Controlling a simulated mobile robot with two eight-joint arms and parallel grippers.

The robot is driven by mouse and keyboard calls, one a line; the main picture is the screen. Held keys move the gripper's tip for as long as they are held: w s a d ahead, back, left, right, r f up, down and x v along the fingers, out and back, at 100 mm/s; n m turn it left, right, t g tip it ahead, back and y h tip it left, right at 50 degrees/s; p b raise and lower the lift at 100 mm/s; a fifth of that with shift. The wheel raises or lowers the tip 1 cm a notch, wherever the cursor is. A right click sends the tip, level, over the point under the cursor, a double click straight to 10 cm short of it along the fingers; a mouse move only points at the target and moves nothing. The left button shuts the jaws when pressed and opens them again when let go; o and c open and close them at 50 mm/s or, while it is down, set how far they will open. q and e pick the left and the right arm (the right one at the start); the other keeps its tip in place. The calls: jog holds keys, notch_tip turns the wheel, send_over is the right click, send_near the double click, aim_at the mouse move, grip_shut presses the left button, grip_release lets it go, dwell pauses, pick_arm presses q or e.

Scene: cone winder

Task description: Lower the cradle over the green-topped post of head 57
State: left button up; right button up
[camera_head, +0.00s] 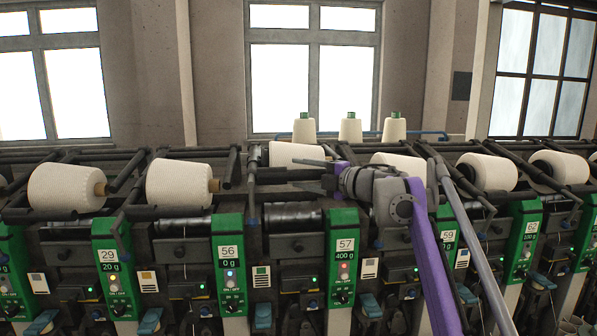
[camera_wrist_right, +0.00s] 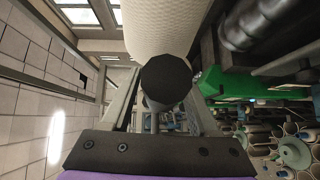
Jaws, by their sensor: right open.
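My right gripper (camera_head: 320,169) is at the right end of this cradle, above the post. In the right wrist view its fingers are open on either side of a dark round handle end (camera_wrist_right: 167,80). I cannot tell whether they touch it. My left gripper is out of view.
The post of head 56 (camera_head: 229,265) and its cone (camera_head: 180,184) stand to the left. The post of head 59 (camera_head: 447,235) is close on the right, partly behind my arm. Several spare cones (camera_head: 350,130) stand at the back. Thin dark bars crowd the space around the cradle.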

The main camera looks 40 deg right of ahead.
jog(key=shift+w+a, duration=0.2)
jog(key=shift+w, duration=0.45)
grip_shut()
dwell(1.0)
